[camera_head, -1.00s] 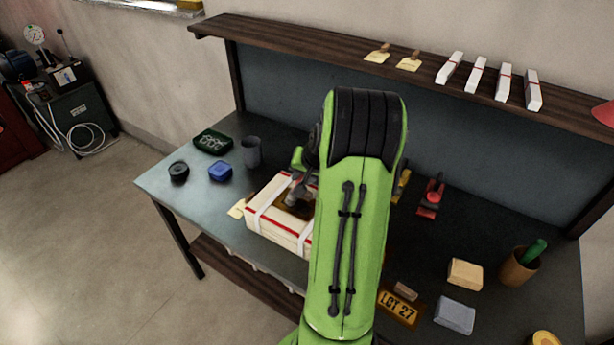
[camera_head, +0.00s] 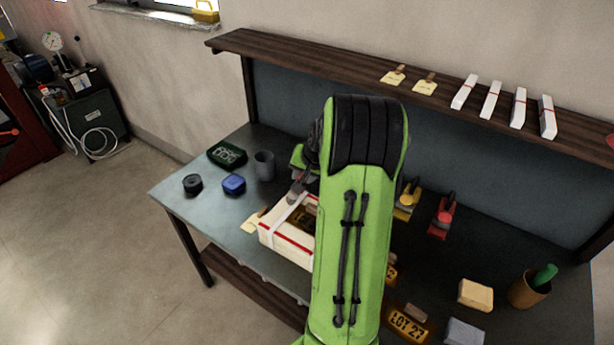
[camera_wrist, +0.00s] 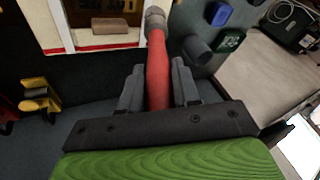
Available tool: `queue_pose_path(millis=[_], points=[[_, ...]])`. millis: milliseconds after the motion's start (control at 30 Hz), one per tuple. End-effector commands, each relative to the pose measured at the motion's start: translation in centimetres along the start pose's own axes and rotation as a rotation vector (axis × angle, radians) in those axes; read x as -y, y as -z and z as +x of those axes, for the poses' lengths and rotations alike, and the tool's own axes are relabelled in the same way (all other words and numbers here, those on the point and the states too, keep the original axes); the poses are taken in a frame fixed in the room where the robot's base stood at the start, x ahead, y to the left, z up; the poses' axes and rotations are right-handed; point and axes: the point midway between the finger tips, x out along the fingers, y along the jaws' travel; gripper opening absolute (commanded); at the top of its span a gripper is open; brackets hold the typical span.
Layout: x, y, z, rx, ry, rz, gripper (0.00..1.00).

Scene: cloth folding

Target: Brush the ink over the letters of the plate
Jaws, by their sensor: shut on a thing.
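My gripper (camera_wrist: 157,88) is shut on the red handle of a brush (camera_wrist: 158,62). The brush has a grey rounded end, which points away from the jaws, beside the white box in the wrist view. In the head view my green arm hides most of the gripper and the brush handle; a grey end (camera_head: 296,192) shows by the box's back left edge. An orange plate lettered "LOT 27" (camera_head: 408,327) lies on the bench to the right of my arm. A second orange plate (camera_head: 391,272) is mostly hidden behind my arm. I cannot tell whether the brush carries ink.
A white box with red stripes (camera_head: 284,243) stands open on the bench (camera_head: 175,190). A black tin (camera_head: 192,184), a blue container (camera_head: 233,184), a grey cup (camera_head: 264,165) and a dark green item (camera_head: 227,155) are left. Yellow (camera_head: 407,200) and red (camera_head: 442,217) stamps stand right.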

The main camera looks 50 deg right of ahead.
Motion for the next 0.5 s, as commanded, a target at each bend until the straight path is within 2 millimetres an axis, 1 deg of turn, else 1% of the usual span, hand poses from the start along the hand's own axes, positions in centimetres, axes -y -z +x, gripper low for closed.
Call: queue_pose_path(millis=[33,233,500], points=[[0.4,0.3,-0.7,-0.001,0.000,-0.001,0.00],[1.4,0.8,-2.0,0.001,0.001,-0.003,0.00],[1.6,0.8,-2.2,0.002,0.001,-0.003,0.00]])
